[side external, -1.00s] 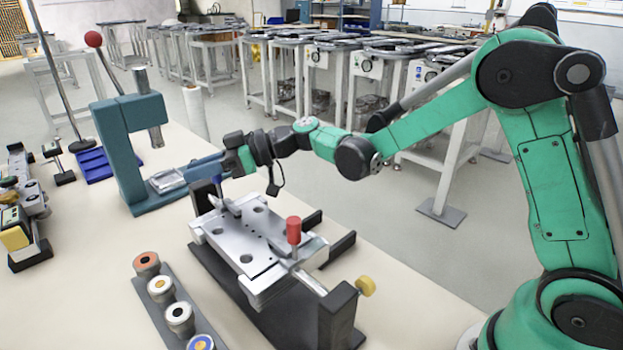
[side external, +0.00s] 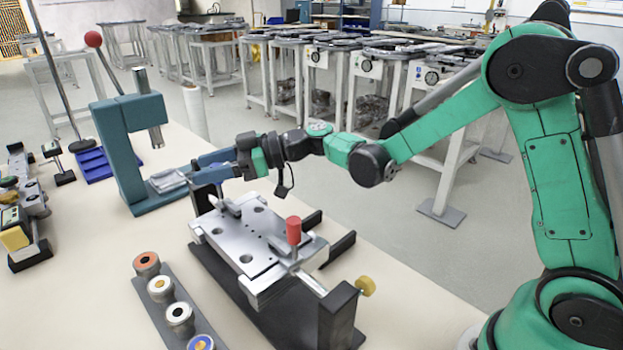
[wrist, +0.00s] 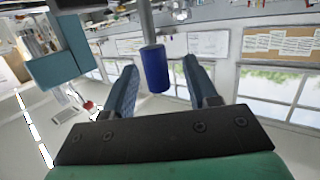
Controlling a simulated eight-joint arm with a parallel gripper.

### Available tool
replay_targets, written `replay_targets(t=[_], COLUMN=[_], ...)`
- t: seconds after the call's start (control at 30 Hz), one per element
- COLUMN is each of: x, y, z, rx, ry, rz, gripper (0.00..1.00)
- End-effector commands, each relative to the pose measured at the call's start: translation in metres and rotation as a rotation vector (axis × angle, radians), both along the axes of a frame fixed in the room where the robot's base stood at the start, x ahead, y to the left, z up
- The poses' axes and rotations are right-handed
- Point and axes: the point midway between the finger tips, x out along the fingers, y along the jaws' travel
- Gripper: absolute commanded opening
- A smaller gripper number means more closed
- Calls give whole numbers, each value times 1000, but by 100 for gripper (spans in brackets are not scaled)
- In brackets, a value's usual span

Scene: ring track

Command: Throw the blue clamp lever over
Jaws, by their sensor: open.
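In the wrist view a blue cylindrical handle (wrist: 155,68) on a grey rod shows in the gap between my two fingers. I take it as the blue clamp lever's grip; a clear gap shows on each side of it. My gripper (side external: 197,168) is open and points left, above the far end of the metal fixture plate (side external: 220,238). In the side view the blue handle cannot be made out clearly near my fingers. A second clamp lever with a red handle (side external: 293,230) stands upright at the plate's near end.
A teal press frame (side external: 128,150) stands just left of my gripper, its metal pad close to the fingertips. A rack (side external: 172,303) of several ringed cups lies in front. A yellow knob (side external: 366,286) sticks out at the fixture's right end. Benches stand behind.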

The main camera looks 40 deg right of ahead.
Motion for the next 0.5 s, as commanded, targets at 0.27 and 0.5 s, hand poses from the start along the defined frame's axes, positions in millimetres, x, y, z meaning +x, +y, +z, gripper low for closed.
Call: replay_targets(t=[0.27,0.5], x=[-21,-25], y=[-32,-35], z=[7,8], rx=[1,1], ry=[-1,0], rz=[-2,1], gripper=[52,52])
